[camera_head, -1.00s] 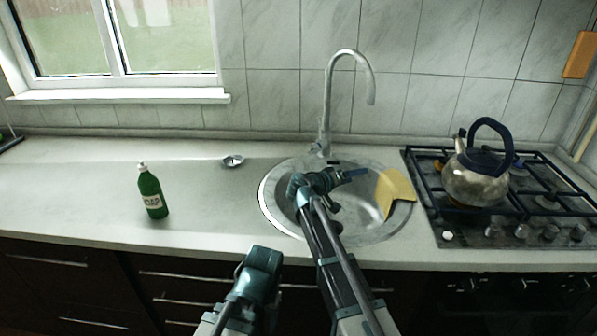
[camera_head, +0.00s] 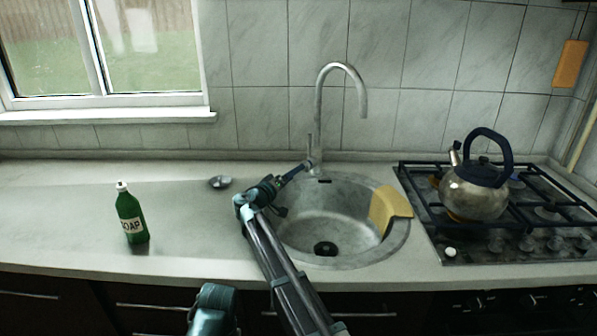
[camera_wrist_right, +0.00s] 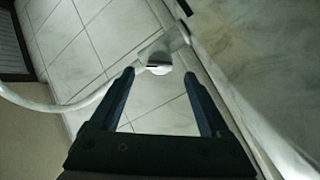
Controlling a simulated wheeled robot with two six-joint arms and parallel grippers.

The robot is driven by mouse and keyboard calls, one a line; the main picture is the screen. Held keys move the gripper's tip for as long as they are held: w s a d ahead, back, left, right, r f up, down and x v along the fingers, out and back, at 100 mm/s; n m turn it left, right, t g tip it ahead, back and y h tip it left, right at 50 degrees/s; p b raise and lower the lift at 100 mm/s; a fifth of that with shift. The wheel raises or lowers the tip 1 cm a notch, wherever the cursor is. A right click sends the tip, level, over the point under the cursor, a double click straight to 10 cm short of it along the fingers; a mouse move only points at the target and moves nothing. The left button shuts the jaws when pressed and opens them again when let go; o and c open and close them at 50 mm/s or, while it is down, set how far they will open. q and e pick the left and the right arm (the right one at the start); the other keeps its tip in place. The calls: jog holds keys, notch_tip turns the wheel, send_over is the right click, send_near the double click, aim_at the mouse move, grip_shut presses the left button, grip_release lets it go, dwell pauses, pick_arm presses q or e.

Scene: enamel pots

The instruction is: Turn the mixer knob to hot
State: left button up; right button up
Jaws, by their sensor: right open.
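The chrome mixer tap (camera_head: 318,115) stands behind the sink, with a tall curved spout. Its slim upright lever knob (camera_head: 309,146) is on the left of the tap's base. My right gripper (camera_head: 306,166) reaches up from the sink's left rim, with its fingertips close to the tap's base. In the right wrist view, the two dark fingers (camera_wrist_right: 160,76) are apart, with the tap's body (camera_wrist_right: 160,50) just beyond the tips and nothing gripped. Whether a finger touches the knob I cannot tell.
The round steel sink (camera_head: 400,240) has a yellow cloth (camera_head: 389,207) over its right rim. A gas hob (camera_head: 450,245) with a kettle (camera_head: 474,190) stands at right. A green soap bottle (camera_head: 131,214) and a small metal dish (camera_head: 220,182) stand at left. The counter between is clear.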

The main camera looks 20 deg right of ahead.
jog(key=x, duration=0.4)
grip_shut()
dwell(0.4)
